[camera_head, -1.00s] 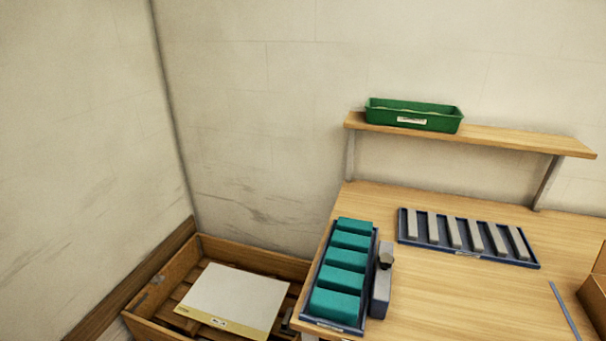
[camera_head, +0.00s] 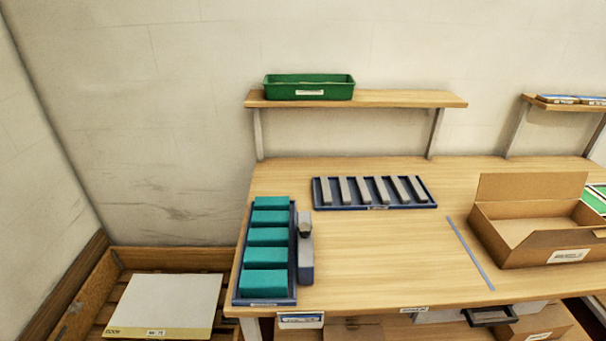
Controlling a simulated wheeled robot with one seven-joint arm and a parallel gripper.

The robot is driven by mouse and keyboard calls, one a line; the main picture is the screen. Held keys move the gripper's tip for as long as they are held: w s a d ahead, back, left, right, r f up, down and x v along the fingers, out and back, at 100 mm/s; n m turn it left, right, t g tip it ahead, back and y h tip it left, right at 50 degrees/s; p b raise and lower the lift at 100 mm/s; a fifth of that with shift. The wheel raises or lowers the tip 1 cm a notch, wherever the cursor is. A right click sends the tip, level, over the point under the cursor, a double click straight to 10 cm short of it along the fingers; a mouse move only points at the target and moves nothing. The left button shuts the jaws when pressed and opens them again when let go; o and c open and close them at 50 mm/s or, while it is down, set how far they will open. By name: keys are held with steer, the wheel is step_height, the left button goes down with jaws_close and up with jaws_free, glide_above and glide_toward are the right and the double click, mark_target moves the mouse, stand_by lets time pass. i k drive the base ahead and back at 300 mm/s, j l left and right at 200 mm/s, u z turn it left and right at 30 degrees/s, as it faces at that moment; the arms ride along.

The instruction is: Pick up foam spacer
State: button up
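No label that I can read marks the foam spacer. Grey strips (camera_head: 363,190) lie side by side in a shallow blue tray (camera_head: 374,207) on the table, below the wall shelf. Several teal blocks (camera_head: 267,236) sit in a row in another blue tray (camera_head: 292,268) at the table's left edge. I cannot tell from their look which of these are foam spacers. My gripper is not in view.
A grey-blue device (camera_head: 306,261) stands against the teal blocks' tray. An open cardboard box (camera_head: 536,246) is at the right of the wooden table (camera_head: 375,256), beside a blue strip (camera_head: 469,252). A green bin (camera_head: 309,87) is on the shelf. The table's middle is clear.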

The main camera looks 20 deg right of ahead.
mark_target(324, 188)
steer(key=i+j+z, duration=0.25)
steer(key=i+z, duration=0.15)
steer(key=i+j+z, duration=0.75)
steer(key=i+j, duration=0.1)
steer(key=j, duration=0.05)
